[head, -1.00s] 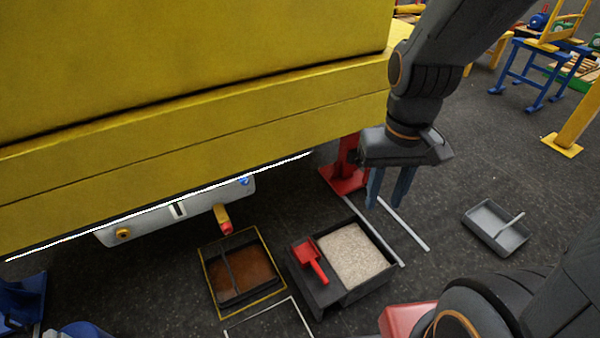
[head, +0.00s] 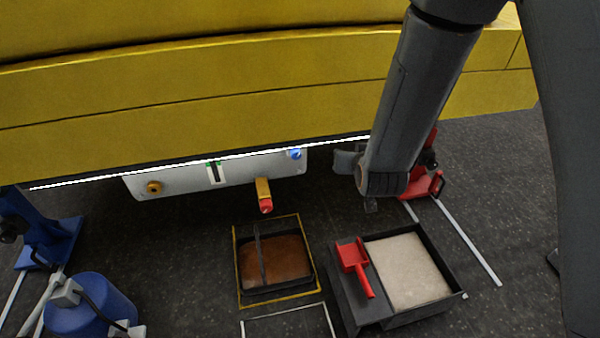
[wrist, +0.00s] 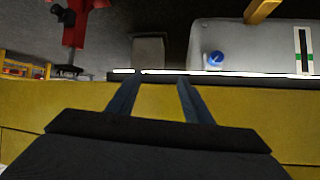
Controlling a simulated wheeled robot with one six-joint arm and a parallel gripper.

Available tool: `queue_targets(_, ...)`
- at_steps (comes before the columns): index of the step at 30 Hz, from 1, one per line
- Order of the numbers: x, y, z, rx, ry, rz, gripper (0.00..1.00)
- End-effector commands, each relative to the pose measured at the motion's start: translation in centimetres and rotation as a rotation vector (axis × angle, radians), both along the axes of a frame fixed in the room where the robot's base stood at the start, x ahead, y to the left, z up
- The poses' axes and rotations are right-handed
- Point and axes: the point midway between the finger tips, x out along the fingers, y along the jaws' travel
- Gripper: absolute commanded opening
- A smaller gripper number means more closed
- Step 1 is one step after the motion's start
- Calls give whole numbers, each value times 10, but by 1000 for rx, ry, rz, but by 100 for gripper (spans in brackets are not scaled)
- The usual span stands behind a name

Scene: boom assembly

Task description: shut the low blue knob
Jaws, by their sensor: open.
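The low blue knob (head: 295,154) is at the upper right end of a grey panel (head: 240,174) under the yellow boom (head: 200,95). The knob also shows in the wrist view (wrist: 214,58), right of my fingers and apart from them. My gripper (wrist: 156,78) is open and empty, its fingers crossing the boom's lower edge in that picture. In the head view my arm hides most or all of the gripper, right of the panel. Which way the knob is turned is too small to tell.
A yellow spout with a red tip (head: 264,196) hangs below the panel, and an orange knob (head: 153,188) is at its left. A grey box (wrist: 149,52) and red stand (head: 425,180) are nearby. Trays of brown (head: 238,272) and pale material (head: 388,322) lie on the floor.

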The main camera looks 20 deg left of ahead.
Motion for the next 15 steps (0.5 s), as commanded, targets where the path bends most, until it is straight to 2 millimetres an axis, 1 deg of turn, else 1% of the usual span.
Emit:
queue_targets(1, 4, 23, -31, 20, -59, 28, 46)
queue_targets(3, 7, 50, -50, 57, -153, 57, 46)
queue_targets(6, 3, 81, -71, 109, -275, 95, 46)
queue_targets(10, -8, 109, -89, 165, -398, 136, 46)
queue_targets(12, -14, 118, -94, 187, -445, 149, 46)
queue_targets(15, -19, 125, -97, 208, -487, 161, 46)
